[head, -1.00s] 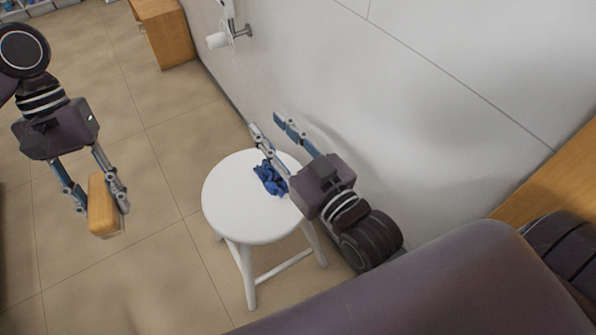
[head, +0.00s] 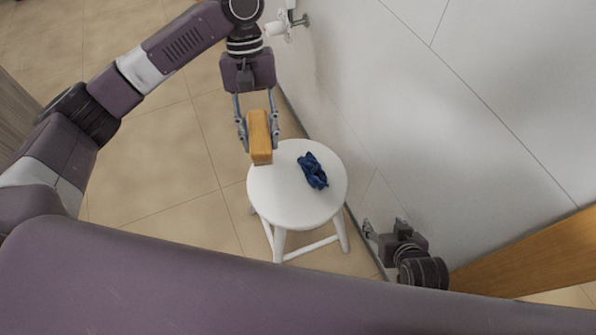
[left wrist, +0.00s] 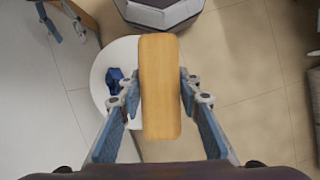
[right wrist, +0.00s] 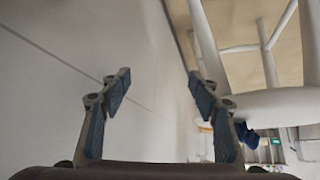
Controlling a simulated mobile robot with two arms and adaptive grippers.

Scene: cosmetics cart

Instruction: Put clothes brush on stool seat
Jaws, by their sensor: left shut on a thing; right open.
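The clothes brush (head: 260,138) has a wooden, block-like body. My left gripper (head: 258,128) is shut on it and holds it at the upper left edge of the stool seat in the head view. In the left wrist view the brush (left wrist: 160,85) lies between both fingers, with part of the white seat (left wrist: 103,88) behind it. The round white stool seat (head: 285,205) carries a crumpled dark blue cloth (head: 313,170) on its right part. My right gripper (head: 384,228) is low beside the wall, right of the stool. In the right wrist view its fingers (right wrist: 160,88) are apart and empty.
A pale wall (head: 450,140) runs close along the right side of the stool. A white fixture (head: 285,25) sticks out from it at the top. A wooden panel (head: 530,250) stands at the lower right. Tiled floor (head: 150,170) is clear to the left.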

